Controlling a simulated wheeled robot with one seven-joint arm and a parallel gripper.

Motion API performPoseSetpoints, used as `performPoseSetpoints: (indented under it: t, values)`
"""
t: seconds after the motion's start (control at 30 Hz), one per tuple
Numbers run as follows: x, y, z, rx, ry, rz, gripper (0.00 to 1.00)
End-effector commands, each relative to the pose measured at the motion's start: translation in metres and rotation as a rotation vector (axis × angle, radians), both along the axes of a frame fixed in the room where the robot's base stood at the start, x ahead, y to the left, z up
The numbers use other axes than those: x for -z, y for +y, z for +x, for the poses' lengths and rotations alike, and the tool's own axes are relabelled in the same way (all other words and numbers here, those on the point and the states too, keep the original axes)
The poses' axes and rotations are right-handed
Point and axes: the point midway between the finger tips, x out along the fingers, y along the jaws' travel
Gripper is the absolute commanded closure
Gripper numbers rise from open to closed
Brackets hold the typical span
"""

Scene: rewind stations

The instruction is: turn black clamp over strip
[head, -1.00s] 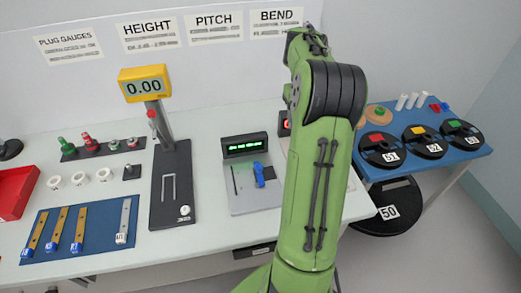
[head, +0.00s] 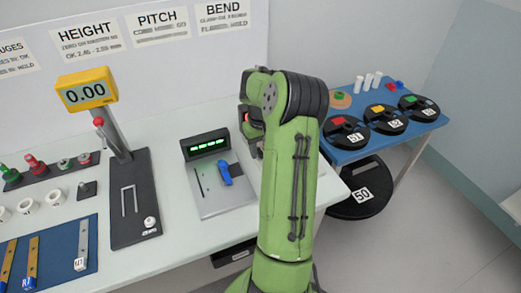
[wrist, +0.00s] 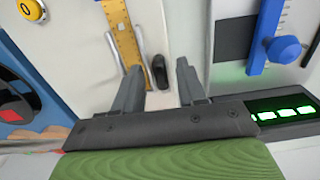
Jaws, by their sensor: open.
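In the wrist view, a yellow-brown strip (wrist: 122,32) with marks on it lies on a pale plate. A small dark oblong piece, which looks like the black clamp (wrist: 159,73), lies to the right of the strip, alongside it and not across it. My gripper (wrist: 157,66) is open, with one finger on each side of the clamp in the picture. I cannot tell its height above the clamp or whether it touches. In the head view my arm hides the gripper, strip and clamp.
The grey pitch station (head: 222,190) with its blue knob (head: 230,174) stands left of my arm. The height gauge (head: 88,91) is further left. The blue side table (head: 345,155) with several black reels is to the right. A yellow button (wrist: 30,9) shows in the wrist view.

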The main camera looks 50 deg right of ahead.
Motion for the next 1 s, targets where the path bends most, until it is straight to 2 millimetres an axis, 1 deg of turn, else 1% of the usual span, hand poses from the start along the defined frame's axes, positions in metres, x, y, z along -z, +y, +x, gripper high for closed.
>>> performPoseSetpoints:
  t: [0.1, 0.13, 0.3, 0.4, 0.77, 1.0]
  values:
    - [-0.0008, 0.0, 0.0, 0.0, 0.0, 0.0, 0.6]
    - [-0.0008, 0.0, 0.0, 0.0, 0.0, 0.0, 0.61]
    - [-0.001, 0.0001, 0.0001, 0.0, 0.0, 0.0, 0.87]
    - [-0.0011, 0.0002, 0.0001, 0.0, 0.0, 0.0, 1.0]
    - [-0.0014, 0.0004, 0.0003, 0.028, -0.001, 0.001, 1.0]
    - [-0.0015, 0.0013, 0.0009, 0.152, 0.0, 0.001, 1.0]
